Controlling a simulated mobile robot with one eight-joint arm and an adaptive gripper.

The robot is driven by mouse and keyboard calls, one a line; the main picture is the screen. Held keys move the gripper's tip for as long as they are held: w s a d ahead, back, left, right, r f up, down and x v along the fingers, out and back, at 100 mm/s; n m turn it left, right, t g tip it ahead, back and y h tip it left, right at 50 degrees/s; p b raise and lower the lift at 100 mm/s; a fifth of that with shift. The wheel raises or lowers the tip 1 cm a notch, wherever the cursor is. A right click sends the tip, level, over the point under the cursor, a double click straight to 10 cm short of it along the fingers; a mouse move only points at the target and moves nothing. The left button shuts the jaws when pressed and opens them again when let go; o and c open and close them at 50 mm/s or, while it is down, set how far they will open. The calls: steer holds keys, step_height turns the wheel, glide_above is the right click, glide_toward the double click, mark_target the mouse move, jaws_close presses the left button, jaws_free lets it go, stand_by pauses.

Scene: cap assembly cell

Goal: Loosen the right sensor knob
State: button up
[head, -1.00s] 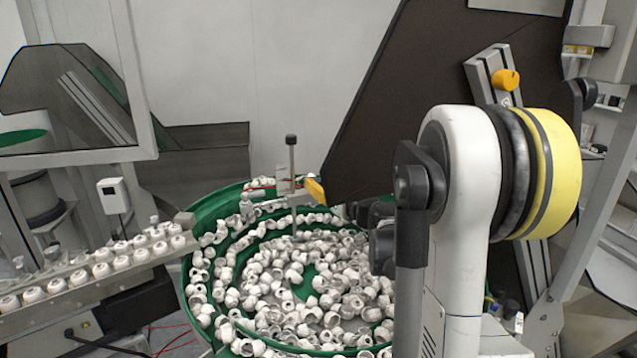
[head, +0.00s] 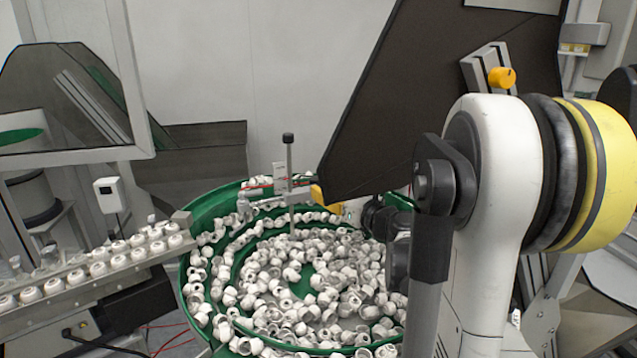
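A vertical metal rod with a dark knob (head: 288,138) on top stands at the rear rim of the green bowl feeder (head: 196,222). A small sensor bracket (head: 280,180) is on it, with a red wire. A yellow-orange piece (head: 318,194) shows just right of the rod, by the lower tip of the dark panel. I cannot tell which of these is the right sensor knob. My gripper (head: 374,214) appears as a dark shape over the bowl's right rear, right of the yellow-orange piece and seemingly apart from it. My arm hides most of it; its fingers are unclear.
White caps fill the bowl. A rail of white caps (head: 98,269) runs at the left. A large dark panel (head: 430,90) slants above the bowl's right side. An orange knob (head: 502,77) sits on a metal profile at the upper right.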

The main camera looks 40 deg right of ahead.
steer(key=s, duration=0.6)
steer(key=shift+a, duration=0.15)
